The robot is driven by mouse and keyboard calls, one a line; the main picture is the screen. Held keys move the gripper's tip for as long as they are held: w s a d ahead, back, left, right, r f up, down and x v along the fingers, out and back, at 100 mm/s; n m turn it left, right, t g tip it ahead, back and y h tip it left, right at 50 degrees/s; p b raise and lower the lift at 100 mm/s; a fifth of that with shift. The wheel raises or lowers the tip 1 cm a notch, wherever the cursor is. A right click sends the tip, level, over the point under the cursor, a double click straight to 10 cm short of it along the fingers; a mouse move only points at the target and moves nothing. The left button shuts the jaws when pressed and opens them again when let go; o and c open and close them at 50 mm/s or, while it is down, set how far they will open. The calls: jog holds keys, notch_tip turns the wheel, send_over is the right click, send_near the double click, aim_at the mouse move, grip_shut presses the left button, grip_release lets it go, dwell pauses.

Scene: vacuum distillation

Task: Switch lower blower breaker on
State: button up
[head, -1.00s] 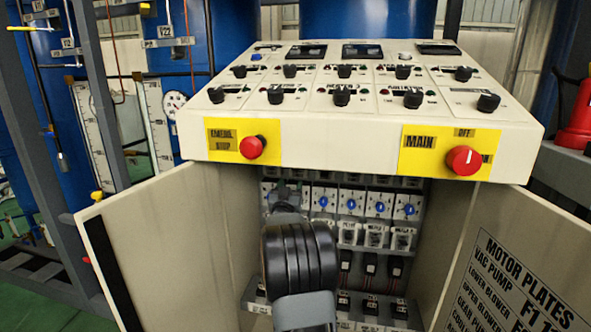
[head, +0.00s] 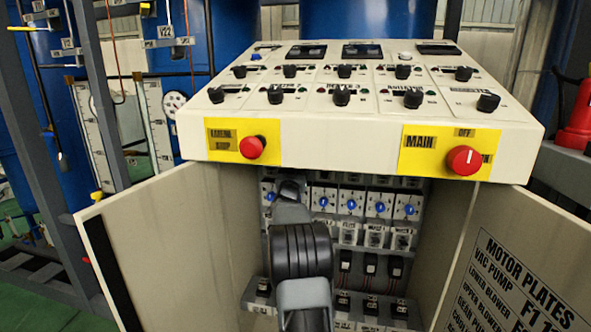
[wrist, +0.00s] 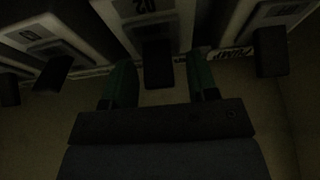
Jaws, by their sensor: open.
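The breakers are inside the open cabinet under the control panel. In the wrist view, a pale breaker (wrist: 150,18) with a dark lever (wrist: 158,70) is at the top centre, its label seen upside down. My gripper (wrist: 160,80) is open, with one green finger on each side of that lever; I cannot tell whether either touches it. Neighbouring levers show on the left (wrist: 53,72) and right (wrist: 270,52). In the head view my arm reaches into the cabinet and hides my gripper. I cannot read which breaker is the lower blower.
The left door (head: 160,245) and right door (head: 510,260) stand open on either side of my arm. The control panel (head: 340,125) overhangs the cabinet, with a red emergency stop button (head: 252,147) and a red main switch (head: 464,160). Blue knobs (head: 350,204) line a row inside.

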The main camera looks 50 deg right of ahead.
jog(key=shift+c, duration=0.4)
jog(key=c, duration=0.8)
jog(key=r+y+p, duration=0.1)
jog(key=p, duration=0.2)
jog(key=shift+r+g+p, duration=0.3)
jog(key=shift+c, duration=0.2)
jog(key=shift+d+y+p, duration=0.1)
jog(key=shift+y+p, duration=0.3)
jog(key=shift+p, duration=0.85)
jog(key=shift+g+y+p, duration=0.3)
jog(key=shift+g+p, duration=0.1)
jog(key=shift+p, duration=0.05)
jog(key=shift+f, duration=0.2)
jog(key=o, duration=0.9)
